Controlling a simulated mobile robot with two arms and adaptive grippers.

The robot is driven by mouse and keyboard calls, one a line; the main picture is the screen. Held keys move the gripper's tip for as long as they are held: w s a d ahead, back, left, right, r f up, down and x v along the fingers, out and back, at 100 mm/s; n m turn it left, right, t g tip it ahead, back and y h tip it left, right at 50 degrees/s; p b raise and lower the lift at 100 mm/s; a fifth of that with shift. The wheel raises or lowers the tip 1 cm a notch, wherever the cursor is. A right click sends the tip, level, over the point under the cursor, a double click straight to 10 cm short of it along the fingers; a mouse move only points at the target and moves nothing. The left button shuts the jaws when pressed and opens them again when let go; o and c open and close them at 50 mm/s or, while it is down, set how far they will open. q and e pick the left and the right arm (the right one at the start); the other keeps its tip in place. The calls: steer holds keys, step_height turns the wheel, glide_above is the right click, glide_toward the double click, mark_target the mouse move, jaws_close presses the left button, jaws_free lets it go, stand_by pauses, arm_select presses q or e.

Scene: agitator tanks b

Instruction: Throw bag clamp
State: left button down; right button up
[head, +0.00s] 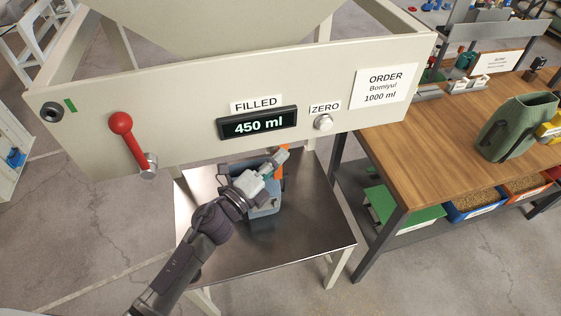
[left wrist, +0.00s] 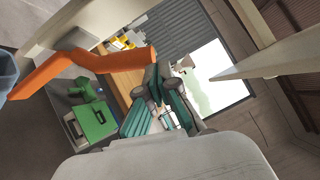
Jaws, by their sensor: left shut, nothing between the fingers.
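An orange bent bar (head: 284,173) shows beside my left gripper under the filling machine's panel (head: 200,105). In the left wrist view the bar (left wrist: 95,62) runs in from the left and ends close to the fingers. I cannot tell whether they touch. My left gripper (head: 279,159) is shut and empty, over a blue-grey container (head: 266,209) on the metal shelf. The gripper and arm hide much of that container. The left wrist view shows its dark fingers (left wrist: 167,95) close together. My right gripper is not in view.
The panel carries a red-knobbed lever (head: 121,125), a display (head: 257,124) reading 450 ml and a zero button (head: 323,122). The metal shelf (head: 315,235) is bare at front right. A wooden table (head: 440,140) with a green container (head: 510,128) stands right.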

arm_select(q)
steer(key=shift+w+a+r+p, duration=0.2)
steer(key=shift+w+r+p, duration=0.05)
steer(key=shift+w+r, duration=0.4)
steer(key=shift+w+a+r+p, duration=0.2)
steer(key=shift+w+r, duration=0.3)
steer(key=shift+w, duration=0.25)
